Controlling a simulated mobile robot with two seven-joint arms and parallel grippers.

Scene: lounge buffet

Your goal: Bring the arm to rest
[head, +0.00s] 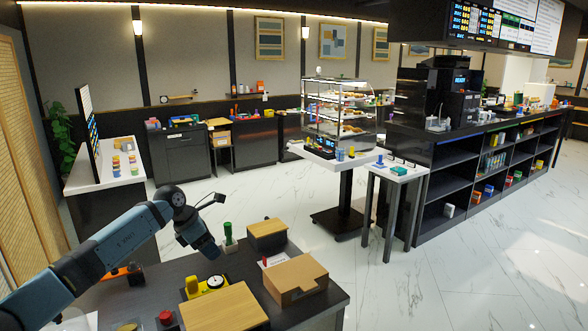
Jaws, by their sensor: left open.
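My left arm (100,252) comes in from the lower left and reaches over the dark near table. Its left gripper (214,202) is small and dark at the end of the arm, open, with nothing seen between its fingers. It is in the air above the back left part of the table (165,272), near a green-topped item (228,235). The exact gap to the table is hard to judge. My right gripper is out of view.
On the near table stand a brown box (295,279), a smaller wood-topped box (267,234), a wooden board (222,308), a yellow item with a dial (205,286) and a red knob (166,318). A glass display case (340,108) stands beyond. The floor at right is clear.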

